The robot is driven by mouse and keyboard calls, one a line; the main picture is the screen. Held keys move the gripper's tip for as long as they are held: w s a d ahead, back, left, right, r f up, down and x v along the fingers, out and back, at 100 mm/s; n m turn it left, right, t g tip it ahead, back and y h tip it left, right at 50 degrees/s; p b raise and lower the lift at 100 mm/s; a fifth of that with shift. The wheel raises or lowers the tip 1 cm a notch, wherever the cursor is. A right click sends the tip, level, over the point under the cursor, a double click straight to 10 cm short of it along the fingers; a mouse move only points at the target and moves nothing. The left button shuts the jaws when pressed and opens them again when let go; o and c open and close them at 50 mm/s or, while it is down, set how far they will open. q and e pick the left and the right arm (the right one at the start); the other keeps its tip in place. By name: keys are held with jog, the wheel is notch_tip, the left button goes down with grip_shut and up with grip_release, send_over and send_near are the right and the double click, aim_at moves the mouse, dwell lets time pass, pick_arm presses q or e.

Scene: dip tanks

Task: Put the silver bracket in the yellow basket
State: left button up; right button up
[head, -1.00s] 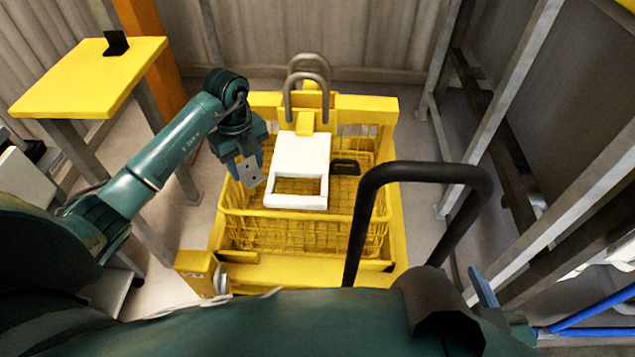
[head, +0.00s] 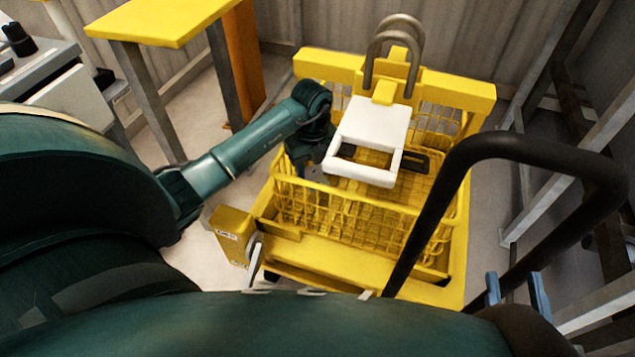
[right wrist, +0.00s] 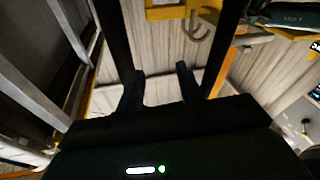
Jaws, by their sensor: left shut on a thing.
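The yellow basket (head: 365,221) is a wire-mesh basket in a yellow frame in the middle of the head view. My left gripper (head: 310,170) is over the left part of the basket, by its rim, pointing down. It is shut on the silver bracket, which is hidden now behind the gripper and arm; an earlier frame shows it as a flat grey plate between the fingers. My right gripper (head: 517,291) is at the lower right of the head view, away from the basket. In the right wrist view (right wrist: 158,88) its fingers are apart with nothing between them.
A white frame (head: 372,128) sits above the basket, close to the right of my left gripper, with grey hooped handles (head: 394,48) behind. A dark item (head: 414,161) shows at the basket's right. A black bar (head: 455,165) rises in front. A yellow table (head: 160,18) stands back left.

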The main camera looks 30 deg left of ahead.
aim_at(313, 175)
pick_arm(q)
notch_tip(313, 175, down, 4)
jog(key=shift+f+b, duration=0.2)
jog(key=shift+b, duration=0.6)
pick_arm(e)
jog(key=shift+a, duration=0.15)
pick_arm(q)
jog(key=shift+f, duration=0.4)
pick_arm(e)
jog(key=shift+f+m, duration=0.15)
jog(key=shift+m, duration=0.15)
pick_arm(q)
jog(key=shift+f, duration=0.1)
jog(key=shift+s, duration=0.1)
pick_arm(e)
jog(key=shift+y, duration=0.3)
